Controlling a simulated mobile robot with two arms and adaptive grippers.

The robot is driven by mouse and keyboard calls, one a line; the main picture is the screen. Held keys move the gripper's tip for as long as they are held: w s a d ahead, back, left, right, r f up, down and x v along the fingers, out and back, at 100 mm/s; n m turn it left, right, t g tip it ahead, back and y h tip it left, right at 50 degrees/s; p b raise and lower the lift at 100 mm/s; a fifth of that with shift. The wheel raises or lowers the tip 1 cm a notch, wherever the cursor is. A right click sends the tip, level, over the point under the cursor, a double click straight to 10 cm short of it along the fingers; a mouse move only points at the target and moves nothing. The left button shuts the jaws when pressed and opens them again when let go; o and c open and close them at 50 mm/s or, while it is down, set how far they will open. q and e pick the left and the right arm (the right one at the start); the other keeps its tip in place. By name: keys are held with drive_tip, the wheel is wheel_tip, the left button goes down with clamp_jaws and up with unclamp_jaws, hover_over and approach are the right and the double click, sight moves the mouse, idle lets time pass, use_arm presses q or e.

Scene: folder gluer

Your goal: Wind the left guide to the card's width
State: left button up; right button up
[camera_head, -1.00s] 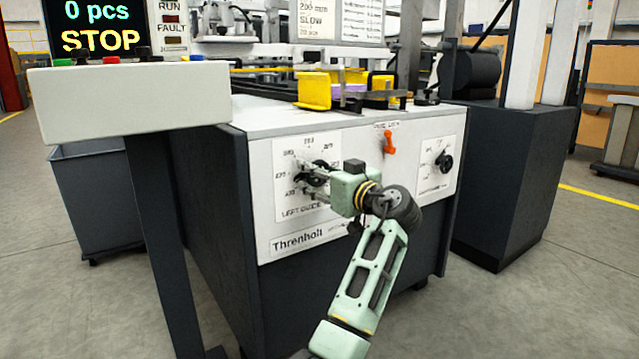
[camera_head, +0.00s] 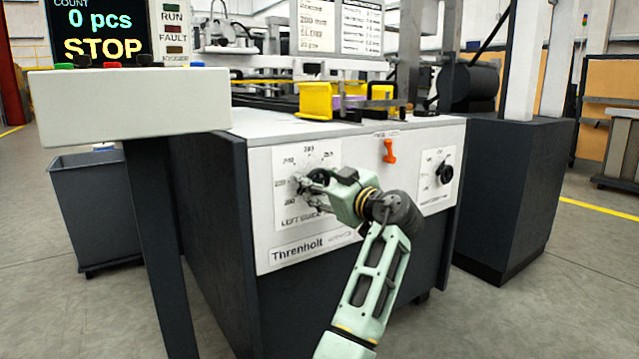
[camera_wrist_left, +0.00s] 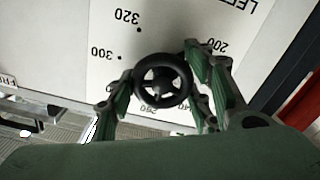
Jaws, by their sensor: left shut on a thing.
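The left guide's black spoked handwheel (camera_head: 316,178) sits on a white dial plate on the machine's front, lettered LEFT GUIDE. It also shows in the left wrist view (camera_wrist_left: 162,82), where the plate appears upside down with numbers such as 320, 300 and 200. My left gripper (camera_head: 314,186) is shut on the handwheel, its green fingers on either side of the rim in the wrist view (camera_wrist_left: 163,80). The fingers hide part of the dial. Yellow guide blocks (camera_head: 315,100) stand on the machine top beside a purple card (camera_head: 350,103). My right gripper is out of view.
An orange lever (camera_head: 389,151) and a second black knob (camera_head: 444,172) are to the right on the panel. A control box (camera_head: 130,100) on a dark post stands at the left, its screen (camera_head: 102,30) reading 0 pcs, STOP. A grey bin (camera_head: 95,205) stands behind the post.

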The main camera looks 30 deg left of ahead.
use_arm(q)
drive_tip(key=shift+d+f, duration=0.1)
drive_tip(key=o, duration=1)
drive_tip(key=shift+w, duration=0.15)
drive_tip(key=shift+o, duration=0.6)
drive_tip(key=v, duration=1.2)
